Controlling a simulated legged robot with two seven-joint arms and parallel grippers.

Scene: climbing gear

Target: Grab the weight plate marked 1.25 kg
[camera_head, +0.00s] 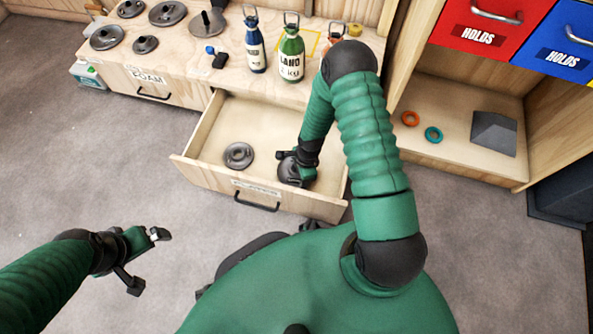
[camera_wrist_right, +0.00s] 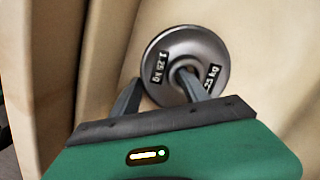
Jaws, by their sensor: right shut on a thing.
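The grey weight plate marked 1.25 kg (camera_wrist_right: 205,53) lies in the open drawer (camera_head: 208,138), at its right side. My right gripper (camera_wrist_right: 160,78) reaches into the drawer and is shut on this plate. One finger is at the plate's rim and the other at its centre hole. In the head view the gripper (camera_head: 298,160) partly covers the plate (camera_head: 297,179). My left gripper (camera_head: 146,259) is open and empty above the floor at the lower left.
Another grey plate (camera_head: 239,155) lies in the drawer's left part. Drawer walls stand close beside my right gripper. Several plates (camera_head: 107,37), a blue bottle (camera_head: 255,45) and a green bottle (camera_head: 291,55) stand on the bench. Rings and a grey hold (camera_head: 494,133) lie on the right shelf.

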